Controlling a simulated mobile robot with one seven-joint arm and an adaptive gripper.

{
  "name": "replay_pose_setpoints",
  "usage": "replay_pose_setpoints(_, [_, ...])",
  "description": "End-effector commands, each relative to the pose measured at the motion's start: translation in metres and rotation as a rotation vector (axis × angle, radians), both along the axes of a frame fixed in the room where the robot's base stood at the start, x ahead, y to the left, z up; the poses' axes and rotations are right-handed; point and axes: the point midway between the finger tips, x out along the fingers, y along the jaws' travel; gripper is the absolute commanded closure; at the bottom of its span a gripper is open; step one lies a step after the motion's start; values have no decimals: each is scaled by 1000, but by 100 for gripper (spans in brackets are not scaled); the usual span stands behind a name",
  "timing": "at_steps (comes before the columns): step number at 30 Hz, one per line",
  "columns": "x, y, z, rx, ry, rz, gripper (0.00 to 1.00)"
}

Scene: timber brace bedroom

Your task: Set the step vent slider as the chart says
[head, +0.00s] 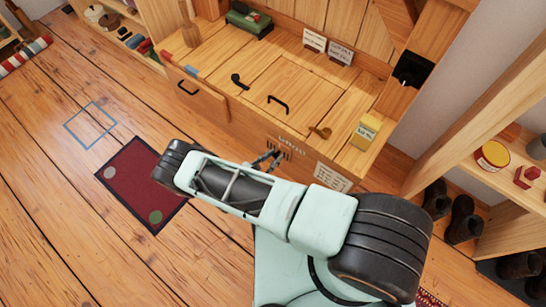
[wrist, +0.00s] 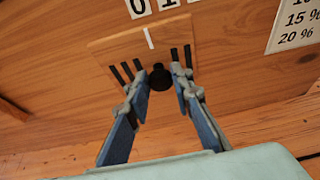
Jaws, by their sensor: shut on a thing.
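The step vent slider is a wooden plate (wrist: 120,50) with dark slots on the step's front, with a white line near its top. Its round black knob (wrist: 160,75) sits between my fingertips. My gripper (wrist: 164,88) is shut on this knob; the gripper also shows in the head view (head: 266,160), low at the step front. White number tiles (wrist: 166,4) reading 0 and 1 sit above the plate, cut off by the frame top. The white line stands below and between these two tiles. The chart (head: 332,177) hangs right of the vent; its lower lines show in the wrist view (wrist: 300,28).
The wooden step top (head: 250,85) has black handles and a yellow box (head: 366,131) at its right end. A green box (head: 249,20) stands at the back. A red mat (head: 141,183) lies on the floor at left. Boots (head: 450,215) stand at right by a shelf.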

Motion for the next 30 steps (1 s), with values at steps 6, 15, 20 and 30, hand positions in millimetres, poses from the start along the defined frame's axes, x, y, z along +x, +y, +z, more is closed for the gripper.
replay_pose_setpoints(6, [0,0,0,0,0,0,100])
replay_pose_setpoints(15, [-14,-17,2,-4,2,3,100])
replay_pose_setpoints(20, [-19,-24,0,0,0,0,100])
replay_pose_setpoints(30, [-19,-23,0,1,-1,0,62])
